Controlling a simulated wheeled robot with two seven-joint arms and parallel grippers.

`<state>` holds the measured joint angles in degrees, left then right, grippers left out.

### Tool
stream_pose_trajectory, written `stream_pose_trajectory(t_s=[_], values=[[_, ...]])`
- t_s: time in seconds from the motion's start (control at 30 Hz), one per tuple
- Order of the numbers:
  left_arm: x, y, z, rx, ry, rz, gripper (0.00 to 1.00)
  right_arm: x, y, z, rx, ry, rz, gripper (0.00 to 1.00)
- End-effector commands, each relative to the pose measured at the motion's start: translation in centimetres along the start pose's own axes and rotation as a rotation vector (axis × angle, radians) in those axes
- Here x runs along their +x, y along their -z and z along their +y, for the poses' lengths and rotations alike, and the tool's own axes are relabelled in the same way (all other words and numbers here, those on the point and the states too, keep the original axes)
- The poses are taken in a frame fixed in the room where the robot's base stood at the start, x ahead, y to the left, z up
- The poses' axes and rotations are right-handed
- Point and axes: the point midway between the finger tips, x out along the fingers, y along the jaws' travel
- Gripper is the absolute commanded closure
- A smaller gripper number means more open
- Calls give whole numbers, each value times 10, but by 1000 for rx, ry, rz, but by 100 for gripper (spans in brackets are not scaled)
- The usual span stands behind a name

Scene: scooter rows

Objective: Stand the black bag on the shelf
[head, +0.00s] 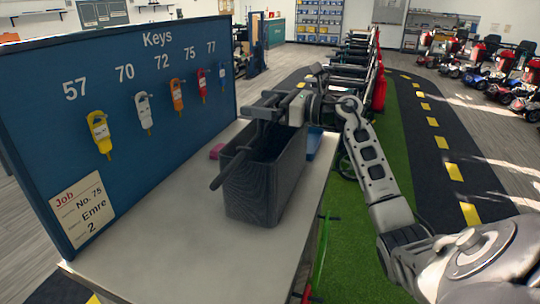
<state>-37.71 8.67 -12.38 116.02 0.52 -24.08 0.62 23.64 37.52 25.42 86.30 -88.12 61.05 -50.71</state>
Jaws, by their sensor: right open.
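The black bag (262,190) is a dark, open-topped box shape with a dark bar or handle sloping across its top. It stands upright on the grey shelf (185,262), near its right edge, and its base looks to be resting on the surface. My right gripper (272,110) is at the top of the bag, by its far rim and handle. Its jaws are open, and the dark parts there overlap, so I cannot tell whether they touch the handle. My left gripper is not in view.
A blue key board (150,190) with several hanging keys and a job card (83,208) rises along the shelf's left side. A pink item (216,151) and a blue item (314,143) lie beside the bag. The near shelf is clear. Scooters (505,70) stand far right.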

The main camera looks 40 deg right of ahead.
Motion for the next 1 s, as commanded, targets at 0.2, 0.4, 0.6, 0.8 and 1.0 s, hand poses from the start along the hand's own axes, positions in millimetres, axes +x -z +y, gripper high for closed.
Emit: stream_pose_trajectory(t_s=[0.2, 0.4, 0.6, 0.8, 1.0], values=[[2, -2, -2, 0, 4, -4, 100, 4, 1, 0, -1, 0, 0, 0], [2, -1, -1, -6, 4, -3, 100, 3, 1, 0, 0, 0, 0, 39], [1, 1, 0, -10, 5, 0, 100, 3, -1, 0, -2, 1, -3, 58], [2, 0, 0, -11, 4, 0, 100, 3, -5, 0, -3, 1, -3, 58], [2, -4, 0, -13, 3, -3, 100, 2, -19, 0, -6, 1, -4, 58]])
